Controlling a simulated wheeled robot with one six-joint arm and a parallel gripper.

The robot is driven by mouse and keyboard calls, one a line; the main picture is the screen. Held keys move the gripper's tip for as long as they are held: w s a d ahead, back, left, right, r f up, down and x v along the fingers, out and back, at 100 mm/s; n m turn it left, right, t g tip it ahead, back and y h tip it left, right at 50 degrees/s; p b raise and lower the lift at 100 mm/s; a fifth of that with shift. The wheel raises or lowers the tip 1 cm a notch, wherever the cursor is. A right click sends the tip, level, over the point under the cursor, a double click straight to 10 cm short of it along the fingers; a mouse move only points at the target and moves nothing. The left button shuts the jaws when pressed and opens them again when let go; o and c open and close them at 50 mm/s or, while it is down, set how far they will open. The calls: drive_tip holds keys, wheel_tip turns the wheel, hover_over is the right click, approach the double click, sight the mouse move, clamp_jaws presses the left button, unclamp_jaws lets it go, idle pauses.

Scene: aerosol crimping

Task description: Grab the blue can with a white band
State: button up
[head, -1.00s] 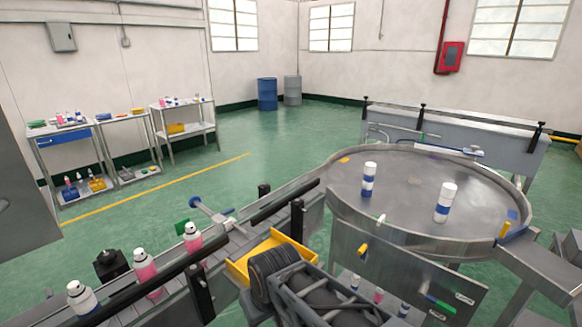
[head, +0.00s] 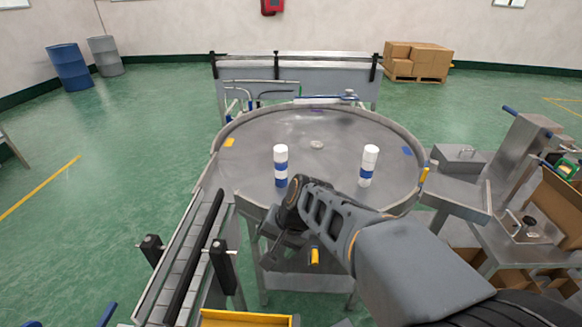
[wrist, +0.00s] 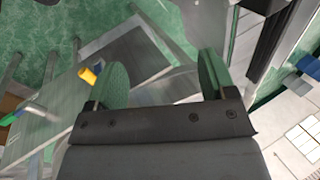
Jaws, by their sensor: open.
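The blue can with a white band (head: 281,168) stands upright on the round metal table, left of centre in the head view, with a white top. A white can with a blue band (head: 369,166) stands upright to its right. My gripper (wrist: 163,80) is open in the wrist view, its two green-padded fingers apart with nothing between them. In the head view my arm reaches in from the lower right and its end is near the table's front edge, nearer the camera than the blue can. Neither can shows in the wrist view.
The round table (head: 250,140) has a raised rim. A conveyor (head: 180,262) runs off its front left, with a yellow tray (head: 245,319) beside it. A metal bench with boxes stands at the right. The tabletop around the cans is mostly clear.

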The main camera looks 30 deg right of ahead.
drive_tip(key=w+d+r+m+t+y+p, duration=0.1)
drive_tip(key=w+d+r+m+t+y, duration=0.15)
drive_tip(key=w+m, duration=0.45)
drive_tip(key=m+t+h+p, duration=0.15)
drive_tip(key=m+t, duration=0.55)
drive_tip(key=m, duration=1)
approach(286, 174)
drive_tip(key=shift+m, duration=0.3)
drive_tip(key=p+x, duration=0.1)
drive_tip(key=x, duration=0.4)
drive_tip(key=shift+d, duration=0.1)
drive_tip(key=shift+p+x, duration=0.85)
drive_tip(key=shift+x, duration=2.55)
drive_tip(key=shift+s, duration=0.1)
drive_tip(key=c, duration=1.1)
